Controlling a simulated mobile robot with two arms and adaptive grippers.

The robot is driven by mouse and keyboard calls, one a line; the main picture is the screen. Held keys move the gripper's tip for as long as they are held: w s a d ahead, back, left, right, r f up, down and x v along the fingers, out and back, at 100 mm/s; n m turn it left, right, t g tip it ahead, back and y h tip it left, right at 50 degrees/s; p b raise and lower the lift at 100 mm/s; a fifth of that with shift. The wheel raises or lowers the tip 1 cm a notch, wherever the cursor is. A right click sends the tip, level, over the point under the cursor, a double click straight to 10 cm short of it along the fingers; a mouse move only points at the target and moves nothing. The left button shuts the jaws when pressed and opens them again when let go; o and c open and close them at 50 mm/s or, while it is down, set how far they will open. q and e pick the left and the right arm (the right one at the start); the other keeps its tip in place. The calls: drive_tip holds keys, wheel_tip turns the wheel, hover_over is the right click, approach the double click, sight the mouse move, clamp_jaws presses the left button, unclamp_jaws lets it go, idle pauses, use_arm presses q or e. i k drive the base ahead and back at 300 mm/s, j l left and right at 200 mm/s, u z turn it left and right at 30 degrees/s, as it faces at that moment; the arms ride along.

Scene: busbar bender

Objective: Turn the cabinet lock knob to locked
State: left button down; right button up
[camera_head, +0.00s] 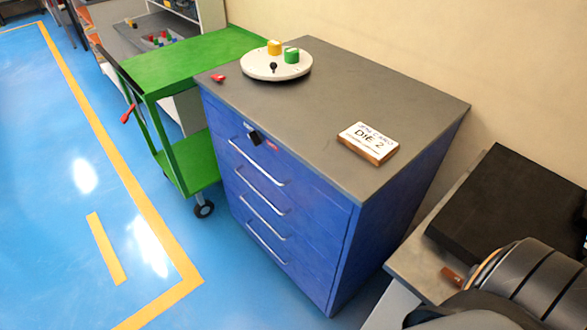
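The blue drawer cabinet (340,240) stands in the middle with a grey top and several silver-handled drawers. Its small black lock knob (254,138) sits on the front face above the top drawer handle (256,162). The knob is small, and I cannot tell whether it is at locked or unlocked. A small red label (272,146) is to the right of the knob. Neither gripper shows. Only a dark rounded part of my own arm shows at the bottom right, well away from the knob.
A round white turntable (262,70) with yellow and green pieces and a "DIE 2" block (368,142) rest on the cabinet top. A green wheeled cart (180,62) stands close on the left. A grey bench (425,268) is at right. The blue floor in front is clear.

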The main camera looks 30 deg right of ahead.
sight(256, 137)
drive_tip(key=i+j+u, duration=0.2)
drive_tip(key=u, duration=0.3)
drive_tip(key=i+u, duration=0.45)
drive_tip(key=i, duration=2.15)
drive_tip(key=i+z, duration=0.1)
drive_tip(key=i, duration=0.35)
drive_tip(key=i+j+z, duration=0.1)
drive_tip(key=i, duration=0.35)
drive_tip(key=i+j+z, duration=0.1)
drive_tip(key=i, duration=0.3)
drive_tip(key=i+j+z, duration=0.1)
drive_tip(key=i, duration=0.35)
drive_tip(key=j+z, duration=0.15)
drive_tip(key=z, duration=4)
